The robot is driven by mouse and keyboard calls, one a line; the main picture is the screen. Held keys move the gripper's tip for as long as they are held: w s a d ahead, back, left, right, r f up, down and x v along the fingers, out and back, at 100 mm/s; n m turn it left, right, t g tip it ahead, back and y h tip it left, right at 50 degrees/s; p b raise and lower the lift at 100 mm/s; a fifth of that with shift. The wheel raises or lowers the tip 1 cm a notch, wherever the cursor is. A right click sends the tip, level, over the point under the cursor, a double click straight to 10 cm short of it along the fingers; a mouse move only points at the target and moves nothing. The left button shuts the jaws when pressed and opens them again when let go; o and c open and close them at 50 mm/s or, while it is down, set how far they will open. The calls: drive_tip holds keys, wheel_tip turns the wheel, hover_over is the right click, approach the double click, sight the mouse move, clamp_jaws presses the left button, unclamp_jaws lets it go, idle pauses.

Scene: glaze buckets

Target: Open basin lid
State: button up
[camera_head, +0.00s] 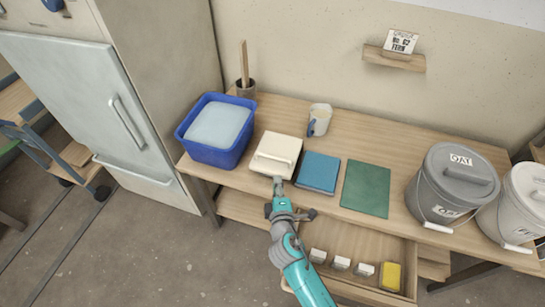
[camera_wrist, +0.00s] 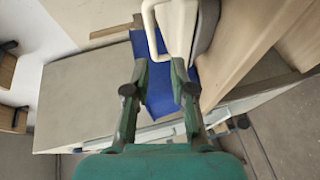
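A cream square lid-like piece (camera_head: 274,150) with a bar handle (camera_head: 274,159) is over the wooden table, right of the blue basin (camera_head: 206,154). The basin has a flat pale blue surface inside its rim; I cannot tell if this is liquid or a cover. My gripper (camera_head: 278,182) is at the front edge of the cream piece. In the wrist view, my gripper (camera_wrist: 159,72) has its fingers apart with nothing between them. The cream handle (camera_wrist: 150,28) shows just beyond the fingertips, and the blue basin (camera_wrist: 158,103) lies behind them.
A blue square (camera_head: 319,171) and a green mat (camera_head: 366,188) lie to the right. A white mug (camera_head: 319,119) stands behind. Grey (camera_head: 445,185) and white (camera_head: 520,207) buckets stand at the right end. An open drawer (camera_head: 345,283) with small blocks is below.

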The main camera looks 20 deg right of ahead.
sight(273, 158)
drive_tip(key=x, duration=0.4)
drive_tip(key=r+x, duration=0.1)
drive_tip(key=x, duration=0.7)
drive_tip(key=shift+w+r, duration=0.2)
drive_tip(key=shift+w, duration=0.05)
clamp_jaws()
